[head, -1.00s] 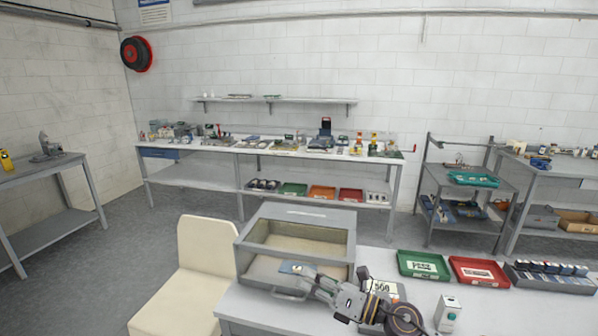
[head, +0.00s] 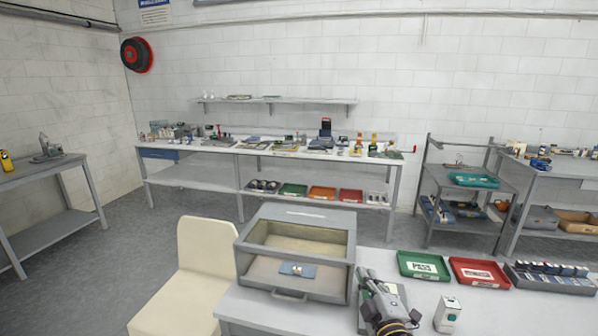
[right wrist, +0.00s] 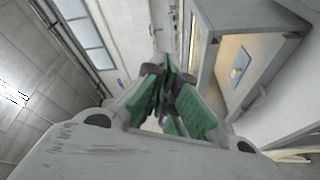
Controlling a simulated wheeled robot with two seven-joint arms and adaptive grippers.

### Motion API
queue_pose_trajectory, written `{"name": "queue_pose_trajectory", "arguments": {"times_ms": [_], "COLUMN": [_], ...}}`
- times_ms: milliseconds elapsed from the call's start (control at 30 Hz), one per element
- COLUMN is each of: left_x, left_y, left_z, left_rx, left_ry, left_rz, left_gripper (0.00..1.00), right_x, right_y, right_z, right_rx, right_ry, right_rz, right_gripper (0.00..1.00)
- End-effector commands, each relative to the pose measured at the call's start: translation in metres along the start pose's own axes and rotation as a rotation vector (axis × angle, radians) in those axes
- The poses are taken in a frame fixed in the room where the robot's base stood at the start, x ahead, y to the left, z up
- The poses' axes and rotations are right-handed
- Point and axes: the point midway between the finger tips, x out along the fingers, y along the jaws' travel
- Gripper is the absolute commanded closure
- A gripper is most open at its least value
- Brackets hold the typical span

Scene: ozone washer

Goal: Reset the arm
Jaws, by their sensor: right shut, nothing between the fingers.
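My right gripper (head: 366,277) is just right of the grey box, over the near table in the head view. In the right wrist view its green-padded fingers (right wrist: 165,88) are together with nothing between them. The grey open-fronted washer box (head: 345,262) stands on the near table, with a handle at its front. A small blue card with a light piece on it (head: 297,270) lies inside the box; it also shows in the right wrist view (right wrist: 240,64). My left gripper is not in view.
A green tray (head: 423,277), a red tray (head: 480,284) and a dark rack of small items (head: 550,290) lie on the table's right. A small white box (head: 447,314) stands right of my arm. A cream chair (head: 205,250) stands left of the table.

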Motion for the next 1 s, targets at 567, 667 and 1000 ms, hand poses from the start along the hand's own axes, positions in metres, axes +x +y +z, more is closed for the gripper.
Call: {"name": "queue_pose_trajectory", "arguments": {"times_ms": [567, 667, 1000], "left_x": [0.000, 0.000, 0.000], "left_y": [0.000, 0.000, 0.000], "left_z": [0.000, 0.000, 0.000], "left_rx": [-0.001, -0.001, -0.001], "left_ry": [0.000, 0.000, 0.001], "left_rz": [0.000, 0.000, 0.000], "left_gripper": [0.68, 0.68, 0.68], "right_x": [-0.096, -0.122, -0.202], "right_y": [-0.094, -0.112, -0.155], "right_z": [0.095, 0.102, 0.108], "right_rx": [0.536, 0.617, 0.814], "right_ry": [-0.568, -0.664, -0.931], "right_rz": [-0.353, -0.424, -0.636], "right_gripper": [1.00, 1.00, 1.00]}}
